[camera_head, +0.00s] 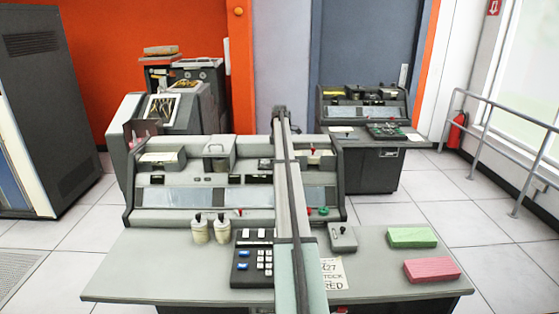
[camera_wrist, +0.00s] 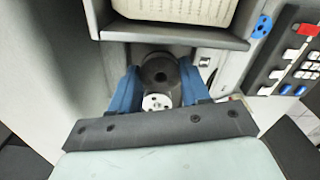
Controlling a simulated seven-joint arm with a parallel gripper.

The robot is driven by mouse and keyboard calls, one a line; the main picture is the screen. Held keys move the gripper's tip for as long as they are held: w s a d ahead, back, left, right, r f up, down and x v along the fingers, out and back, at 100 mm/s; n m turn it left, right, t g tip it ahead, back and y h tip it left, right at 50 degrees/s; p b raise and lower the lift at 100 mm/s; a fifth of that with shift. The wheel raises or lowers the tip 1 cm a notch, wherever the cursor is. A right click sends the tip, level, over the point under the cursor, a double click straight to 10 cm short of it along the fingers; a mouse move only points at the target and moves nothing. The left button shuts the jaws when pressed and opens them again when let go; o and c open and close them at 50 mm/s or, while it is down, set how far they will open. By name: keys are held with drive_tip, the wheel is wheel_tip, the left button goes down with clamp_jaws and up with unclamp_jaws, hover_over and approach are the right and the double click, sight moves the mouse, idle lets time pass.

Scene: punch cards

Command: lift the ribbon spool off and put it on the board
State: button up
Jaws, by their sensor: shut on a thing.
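In the wrist view, my gripper (camera_wrist: 160,80) has its two blue fingers on either side of a dark round spool (camera_wrist: 159,68) and is shut on it. The spool has a hole in its middle. A pale disc with small dark holes (camera_wrist: 157,102) shows just below it, between the fingers. I cannot tell whether the spool touches what is under it. In the head view my arm runs up the middle of the picture, and the fingers and spool cannot be made out. I cannot clearly identify the board in these frames.
The front desk (camera_head: 170,272) holds two cream bottles (camera_head: 200,230), a keypad (camera_head: 253,258), a green block (camera_head: 411,237) and a pink block (camera_head: 431,270). A grey console (camera_head: 170,217) stands behind. A tray holding paper (camera_wrist: 175,32) lies close beyond my fingers.

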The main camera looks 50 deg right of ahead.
wheel_tip(320, 180, up, 12)
idle(1.1)
drive_tip(key=s+a+f, duration=0.4)
drive_tip(key=s+f, duration=0.3)
drive_tip(key=s, duration=0.3)
drive_tip(key=s+a+f, duration=0.3)
drive_tip(key=s+f, duration=0.5)
drive_tip(key=s, duration=0.2)
drive_tip(key=s+a+f, duration=0.4)
drive_tip(key=s+f, duration=0.3)
drive_tip(key=s, duration=0.3)
drive_tip(key=shift+w+a+f, duration=0.1)
drive_tip(key=shift+f, duration=2.45)
drive_tip(key=shift+w+f, duration=0.1)
drive_tip(key=shift+f, duration=2.4)
drive_tip(key=shift+f, duration=0.1)
drive_tip(key=o, duration=1)
drive_tip(key=shift+o, duration=0.2)
wheel_tip(320, 180, up, 12)
